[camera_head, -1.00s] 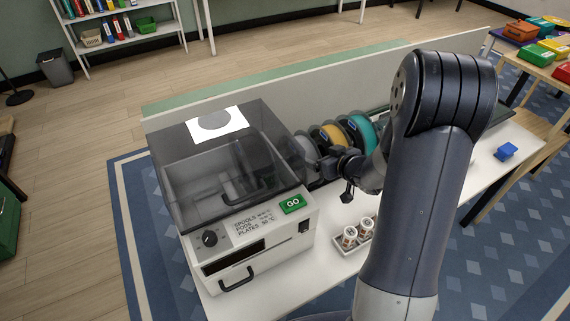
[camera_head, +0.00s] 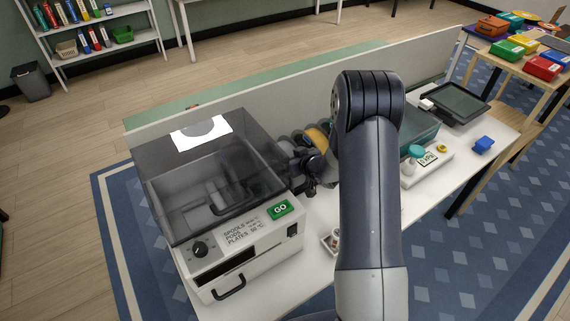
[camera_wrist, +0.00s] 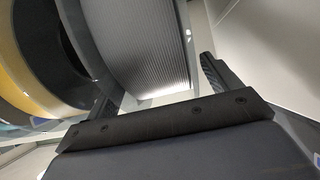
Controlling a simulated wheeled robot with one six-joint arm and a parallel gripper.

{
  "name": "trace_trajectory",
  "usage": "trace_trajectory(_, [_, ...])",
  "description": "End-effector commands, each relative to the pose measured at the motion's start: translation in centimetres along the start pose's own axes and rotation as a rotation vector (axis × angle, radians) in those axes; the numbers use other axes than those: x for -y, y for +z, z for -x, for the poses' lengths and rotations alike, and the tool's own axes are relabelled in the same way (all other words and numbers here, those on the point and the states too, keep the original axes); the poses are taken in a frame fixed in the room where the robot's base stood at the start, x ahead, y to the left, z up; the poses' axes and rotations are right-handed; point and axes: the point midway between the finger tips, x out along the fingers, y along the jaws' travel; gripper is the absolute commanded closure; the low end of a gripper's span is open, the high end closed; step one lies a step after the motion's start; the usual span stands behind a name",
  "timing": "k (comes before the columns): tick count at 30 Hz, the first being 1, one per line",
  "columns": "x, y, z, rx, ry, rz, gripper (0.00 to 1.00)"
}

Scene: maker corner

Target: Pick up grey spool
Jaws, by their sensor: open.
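The grey spool (camera_wrist: 140,42) fills the upper middle of the wrist view, its ribbed winding facing me. In the head view only a bit of the grey spool (camera_head: 285,146) shows beside the dryer box, mostly hidden by my arm. My gripper (camera_head: 311,184) is at the spool row. In the wrist view my gripper (camera_wrist: 158,88) is open, one finger on the left near the spool's dark flange and the other to its right. The spool reaches into the gap between them. I cannot tell whether either finger touches it.
A yellow spool (camera_head: 318,137) stands close beside the grey one, also in the wrist view (camera_wrist: 22,75). The dryer box (camera_head: 205,185) with a clear lid is just left of my gripper. A low partition (camera_head: 290,85) runs behind.

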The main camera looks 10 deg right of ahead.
Motion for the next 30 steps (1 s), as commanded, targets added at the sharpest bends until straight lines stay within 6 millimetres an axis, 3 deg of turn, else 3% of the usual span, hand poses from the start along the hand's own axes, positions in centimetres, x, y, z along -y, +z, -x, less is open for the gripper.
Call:
trace_trajectory(4, [0.05,-0.06,-1.11,0.000,-0.001,0.001,0.15])
trace_trajectory(12, [0.02,0.00,-1.29,0.000,0.000,0.001,0.15])
trace_trajectory(30, [0.02,0.00,-1.26,0.000,0.000,0.000,0.65])
